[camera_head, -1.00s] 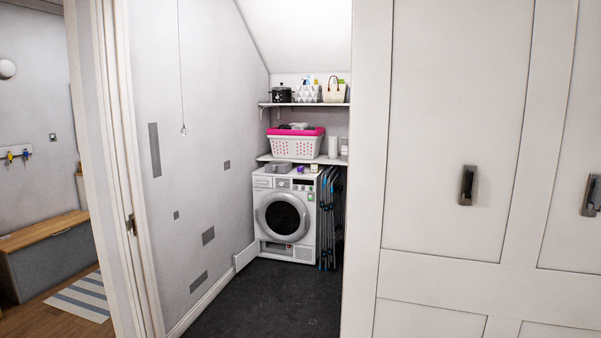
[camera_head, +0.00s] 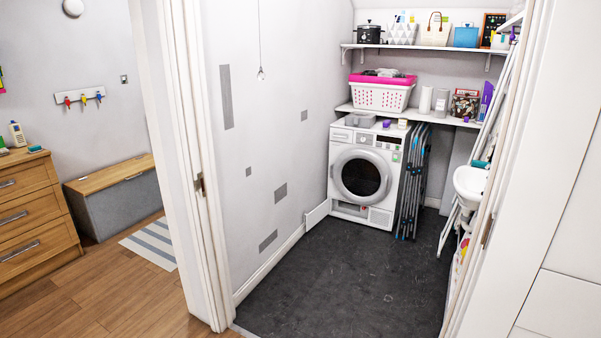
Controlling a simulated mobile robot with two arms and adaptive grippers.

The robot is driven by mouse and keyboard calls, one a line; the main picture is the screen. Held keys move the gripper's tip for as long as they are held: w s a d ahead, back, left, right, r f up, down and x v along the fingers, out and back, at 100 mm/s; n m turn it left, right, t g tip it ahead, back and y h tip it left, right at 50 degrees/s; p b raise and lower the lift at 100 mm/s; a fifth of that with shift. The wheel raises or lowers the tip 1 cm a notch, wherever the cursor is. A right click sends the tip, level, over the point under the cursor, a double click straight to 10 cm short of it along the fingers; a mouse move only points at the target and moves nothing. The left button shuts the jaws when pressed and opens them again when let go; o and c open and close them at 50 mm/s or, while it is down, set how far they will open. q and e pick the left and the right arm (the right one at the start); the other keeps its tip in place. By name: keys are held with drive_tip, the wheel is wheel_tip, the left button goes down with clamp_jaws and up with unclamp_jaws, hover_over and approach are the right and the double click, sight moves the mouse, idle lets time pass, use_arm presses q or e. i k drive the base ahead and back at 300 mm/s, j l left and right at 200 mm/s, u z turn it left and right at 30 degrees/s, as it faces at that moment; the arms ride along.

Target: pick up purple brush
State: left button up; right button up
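A small purple thing (camera_head: 387,124), which may be the purple brush, sits on top of the white front-loading dryer (camera_head: 360,176). It is too small to make out its shape. A grey box or basket (camera_head: 360,119) lies to its left on the same top, and a small pale item (camera_head: 402,123) to its right. Neither of my grippers is in view.
A door frame (camera_head: 185,160) stands at the left and a white door edge at the right. The dark floor (camera_head: 345,275) between is clear. A folded drying rack (camera_head: 413,180) leans right of the dryer. A white basin-like item (camera_head: 470,185) juts in at right.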

sight(386, 125)
drive_tip(key=i+j, duration=0.15)
drive_tip(key=i, duration=0.45)
drive_tip(key=i+j, duration=0.15)
drive_tip(key=i, duration=0.45)
drive_tip(key=i+j, duration=0.15)
drive_tip(key=i, duration=0.5)
drive_tip(key=i+l+z, duration=0.15)
drive_tip(key=i+z, duration=0.3)
drive_tip(key=i, duration=0.45)
drive_tip(key=i+j+z, duration=0.2)
drive_tip(key=i+z, duration=0.25)
drive_tip(key=i, duration=0.45)
drive_tip(key=i+l, duration=0.1)
drive_tip(key=i, duration=0.5)
drive_tip(key=i+l, duration=0.15)
drive_tip(key=i, duration=0.5)
drive_tip(key=i+l, duration=0.1)
drive_tip(key=i, duration=0.5)
drive_tip(key=j+u, duration=0.05)
